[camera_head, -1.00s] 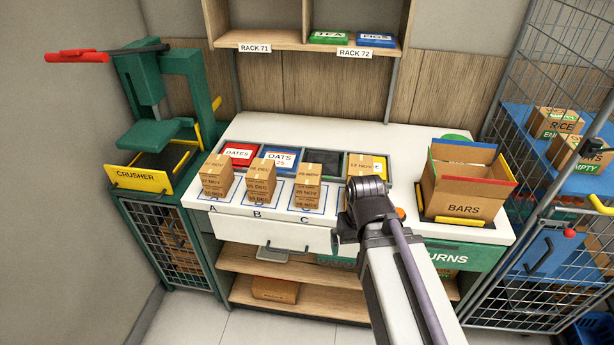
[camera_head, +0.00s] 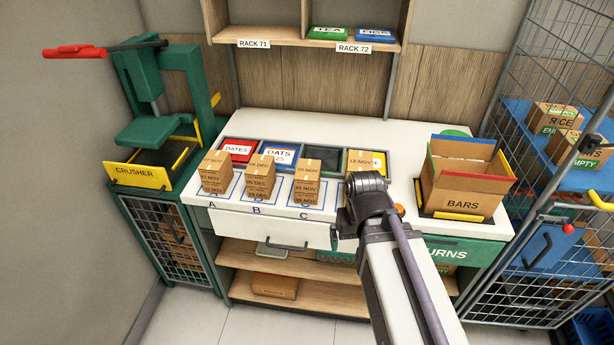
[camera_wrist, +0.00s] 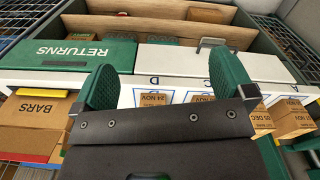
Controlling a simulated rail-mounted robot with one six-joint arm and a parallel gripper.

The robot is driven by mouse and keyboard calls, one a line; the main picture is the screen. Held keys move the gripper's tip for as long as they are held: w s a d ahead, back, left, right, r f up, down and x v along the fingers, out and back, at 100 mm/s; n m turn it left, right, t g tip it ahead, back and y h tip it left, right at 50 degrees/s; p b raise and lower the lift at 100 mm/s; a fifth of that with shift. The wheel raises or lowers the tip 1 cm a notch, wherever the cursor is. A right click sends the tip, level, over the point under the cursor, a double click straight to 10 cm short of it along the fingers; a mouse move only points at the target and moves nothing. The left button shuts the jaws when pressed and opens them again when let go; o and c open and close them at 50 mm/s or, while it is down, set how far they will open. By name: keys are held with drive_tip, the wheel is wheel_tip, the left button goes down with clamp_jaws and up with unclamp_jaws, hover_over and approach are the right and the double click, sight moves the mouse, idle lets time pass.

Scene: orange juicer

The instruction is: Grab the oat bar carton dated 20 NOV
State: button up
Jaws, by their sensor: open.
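Small brown cartons stand in a row on the white counter: one at mark A (camera_head: 215,173), one at B (camera_head: 260,178), one at C (camera_head: 307,183). Another carton (camera_head: 360,163) shows behind my arm, partly hidden. Several dates end in NOV and the B carton's in DEC; the day numbers are too blurred to be sure of. In the wrist view, a carton (camera_wrist: 153,98) by mark D seems to read 24 NOV. I cannot pick out 20 NOV.
An open carton marked BARS (camera_head: 462,190) stands right of my arm. The green crusher (camera_head: 150,130) is at the left. Coloured trays (camera_head: 240,150) lie behind the cartons. A rack shelf (camera_head: 300,40) is above; a wire cage trolley (camera_head: 545,200) stands at the right.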

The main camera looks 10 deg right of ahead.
wheel_tip(320, 180, up, 5)
drive_tip(key=m+p, duration=0.2)
drive_tip(key=p, duration=0.3)
hover_over(308, 169)
drive_tip(key=w, duration=0.1)
drive_tip(key=shift+w+a+f, duration=0.1)
drive_tip(key=shift+a+f, duration=0.05)
drive_tip(key=shift+a, duration=0.15)
drive_tip(key=shift+s+d+m, duration=0.1)
drive_tip(key=shift+s+m, duration=0.3)
drive_tip(key=shift+s, duration=0.25)
wheel_tip(308, 169, down, 11)
drive_tip(key=b, duration=1.1)
drive_tip(key=shift+d, duration=0.15)
drive_tip(key=shift+r, duration=0.2)
drive_tip(key=c, duration=0.9)
